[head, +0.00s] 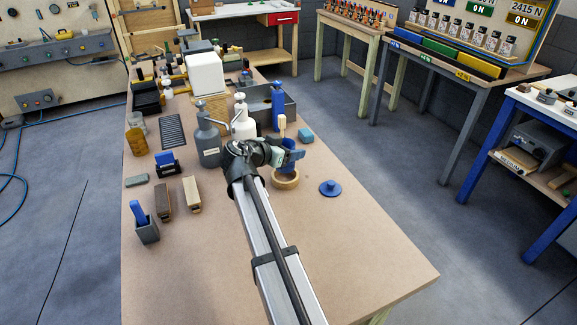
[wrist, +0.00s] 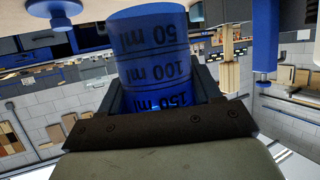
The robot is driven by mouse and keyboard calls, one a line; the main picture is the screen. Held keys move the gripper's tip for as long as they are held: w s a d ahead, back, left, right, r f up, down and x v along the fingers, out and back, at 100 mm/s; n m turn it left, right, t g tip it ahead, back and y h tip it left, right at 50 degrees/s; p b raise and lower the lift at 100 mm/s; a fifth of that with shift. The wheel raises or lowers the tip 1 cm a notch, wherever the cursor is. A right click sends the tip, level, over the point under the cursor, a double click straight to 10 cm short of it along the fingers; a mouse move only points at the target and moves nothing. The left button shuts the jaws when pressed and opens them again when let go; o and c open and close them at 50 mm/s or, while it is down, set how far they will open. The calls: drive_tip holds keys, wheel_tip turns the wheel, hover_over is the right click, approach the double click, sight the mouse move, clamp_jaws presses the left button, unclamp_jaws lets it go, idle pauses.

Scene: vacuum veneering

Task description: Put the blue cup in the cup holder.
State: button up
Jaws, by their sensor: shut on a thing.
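My gripper (head: 277,154) is shut on the blue cup (head: 292,158) above the table. The wrist view shows the translucent blue cup (wrist: 150,55) with dark millilitre marks, between the two jaws of my gripper (wrist: 158,95). A round, pale wooden ring (head: 286,181), which looks like the cup holder, lies on the table just below the cup in the head view. The cup and gripper hide its far part. I cannot tell whether the cup's bottom touches it or is inside it.
A blue knobbed disc (head: 330,189) lies right of the ring. A grey spray bottle (head: 208,140) and a white one (head: 243,122) stand close left of and behind my gripper. The table's (head: 365,255) front right is clear.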

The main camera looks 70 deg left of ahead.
sight(289, 164)
drive_tip(key=shift+f, duration=2.7)
drive_tip(key=shift+f, duration=0.15)
drive_tip(key=o, duration=1.1)
drive_tip(key=v, duration=1.2)
